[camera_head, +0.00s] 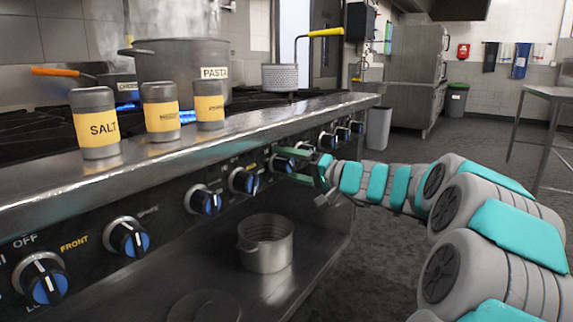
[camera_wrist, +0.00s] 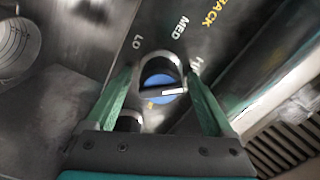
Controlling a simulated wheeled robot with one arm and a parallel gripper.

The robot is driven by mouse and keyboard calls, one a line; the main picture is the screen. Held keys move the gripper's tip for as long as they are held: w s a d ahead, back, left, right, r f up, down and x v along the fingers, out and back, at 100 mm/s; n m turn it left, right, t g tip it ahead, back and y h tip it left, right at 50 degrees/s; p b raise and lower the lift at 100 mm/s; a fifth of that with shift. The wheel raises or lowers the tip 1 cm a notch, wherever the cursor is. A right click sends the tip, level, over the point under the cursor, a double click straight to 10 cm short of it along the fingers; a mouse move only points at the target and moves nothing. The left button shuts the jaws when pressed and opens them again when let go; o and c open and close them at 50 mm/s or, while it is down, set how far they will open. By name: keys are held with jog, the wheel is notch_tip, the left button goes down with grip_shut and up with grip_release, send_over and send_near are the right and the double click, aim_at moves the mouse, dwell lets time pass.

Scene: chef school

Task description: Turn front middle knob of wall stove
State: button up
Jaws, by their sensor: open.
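The wall stove (camera_head: 165,155) runs along the left of the head view, with a row of blue-faced knobs on its dark front panel. My gripper (camera_head: 290,165) reaches the panel from the right, its green fingers open at a knob (camera_head: 281,163) near the middle of the row. In the wrist view my gripper (camera_wrist: 161,78) has one finger on each side of a blue knob (camera_wrist: 158,88). The knob's pale pointer line lies roughly across the picture. Whether either finger touches it I cannot tell. The word BACK is printed near this knob; FRONT shows beside a nearer knob in the head view.
Salt (camera_head: 95,123) and other shakers stand on the stove's front ledge. A large pot (camera_head: 180,62) labelled PASTA sits behind them. A metal pot (camera_head: 265,243) stands on the shelf below the knobs. Open floor lies to the right, with a steel table (camera_head: 545,92) beyond.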

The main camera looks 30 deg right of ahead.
jog(key=shift+c, duration=0.2)
jog(key=c, duration=1.3)
